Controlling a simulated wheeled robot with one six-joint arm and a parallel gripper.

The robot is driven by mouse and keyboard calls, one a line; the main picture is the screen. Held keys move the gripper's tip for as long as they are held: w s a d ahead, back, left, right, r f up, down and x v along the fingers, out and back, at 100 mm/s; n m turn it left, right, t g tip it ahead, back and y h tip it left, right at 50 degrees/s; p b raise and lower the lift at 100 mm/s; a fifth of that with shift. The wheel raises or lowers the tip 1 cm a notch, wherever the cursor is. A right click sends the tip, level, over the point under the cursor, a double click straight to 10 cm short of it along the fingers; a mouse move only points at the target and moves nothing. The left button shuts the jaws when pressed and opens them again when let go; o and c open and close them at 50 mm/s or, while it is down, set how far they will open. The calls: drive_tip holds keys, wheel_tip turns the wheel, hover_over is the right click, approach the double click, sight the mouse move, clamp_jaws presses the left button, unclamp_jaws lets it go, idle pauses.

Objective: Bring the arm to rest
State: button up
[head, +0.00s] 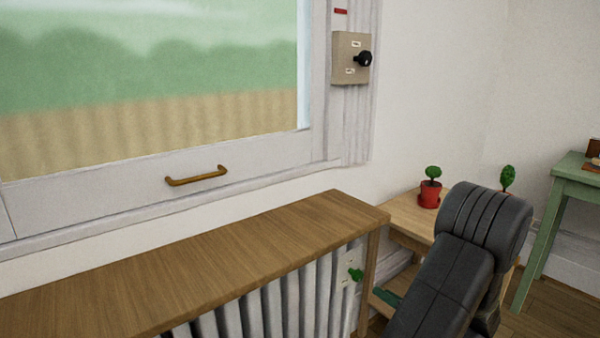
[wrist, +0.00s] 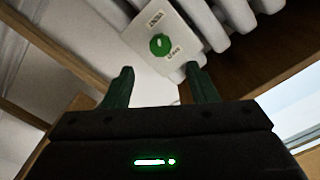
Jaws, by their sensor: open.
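My gripper (wrist: 160,70) shows in the wrist view with its two dark green fingers apart and nothing between them. Just beyond the fingertips is a round green knob (wrist: 162,45) on a white labelled plate (wrist: 186,28); the fingers appear clear of the knob. In the head view my black arm (head: 445,285) reaches up from the lower right and bends at the top. It hides most of my gripper there. The green knob (head: 355,274) shows at the right end of the radiator, left of my arm.
A wooden shelf (head: 200,255) covers the white radiator (head: 290,306) under the window. A small wooden table (head: 408,215) with a red plant pot (head: 429,195) stands behind my arm. A green table (head: 575,187) is at the far right. A wall box (head: 350,68) has a black knob.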

sight(361, 277)
drive_tip(key=v, duration=0.5)
drive_tip(key=b+x, duration=0.3)
drive_tip(key=x, duration=1.1)
drive_tip(key=shift+w+a, duration=0.1)
drive_tip(key=shift+a, duration=0.1)
drive_tip(key=shift+d+m, duration=0.25)
drive_tip(key=shift+m, duration=0.55)
drive_tip(key=m, duration=1)
drive_tip(key=shift+p, duration=0.35)
drive_tip(key=m+p, duration=0.1)
drive_tip(key=m, duration=0.2)
drive_tip(key=shift+r+p, duration=0.15)
drive_tip(key=shift+p, duration=0.2)
drive_tip(key=m+p, duration=0.2)
drive_tip(key=shift+m+p, duration=0.3)
drive_tip(key=shift+m, duration=0.1)
drive_tip(key=m+p, duration=0.2)
drive_tip(key=p, duration=0.1)
drive_tip(key=shift+m, duration=0.4)
